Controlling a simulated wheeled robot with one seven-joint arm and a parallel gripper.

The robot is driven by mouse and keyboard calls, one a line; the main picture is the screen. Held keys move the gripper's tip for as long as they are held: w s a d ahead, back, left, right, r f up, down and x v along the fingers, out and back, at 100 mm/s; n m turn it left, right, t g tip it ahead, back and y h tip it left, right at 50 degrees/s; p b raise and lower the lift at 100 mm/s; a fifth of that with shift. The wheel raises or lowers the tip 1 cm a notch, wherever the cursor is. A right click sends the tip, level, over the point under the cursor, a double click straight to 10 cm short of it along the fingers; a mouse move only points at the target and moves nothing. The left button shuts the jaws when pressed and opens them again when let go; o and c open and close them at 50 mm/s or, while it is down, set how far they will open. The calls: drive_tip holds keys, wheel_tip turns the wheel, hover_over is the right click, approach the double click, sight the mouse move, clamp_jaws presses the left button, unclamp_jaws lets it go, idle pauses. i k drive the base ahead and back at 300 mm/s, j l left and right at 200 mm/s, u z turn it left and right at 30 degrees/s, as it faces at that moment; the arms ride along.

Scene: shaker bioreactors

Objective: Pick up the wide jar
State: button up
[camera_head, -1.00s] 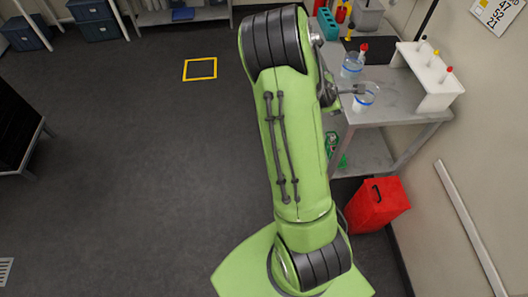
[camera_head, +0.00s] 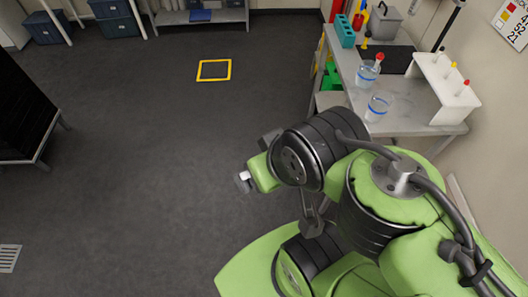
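Two clear glass vessels with blue bands stand upright on the grey bench at the right. The nearer one (camera_head: 376,108) is by the bench's left front edge. The farther one (camera_head: 367,73) has a red-capped item at its rim. I cannot tell for sure which is the wide jar.
A white rack (camera_head: 445,88) with coloured caps stands at the bench's right. A teal rack (camera_head: 345,31) and a grey container (camera_head: 385,22) are behind. The bench's grey top (camera_head: 408,97) is bare between vessels and white rack. A yellow floor square (camera_head: 214,71) lies on open floor.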

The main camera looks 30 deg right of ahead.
sight(367, 75)
drive_tip(key=z, duration=1.8)
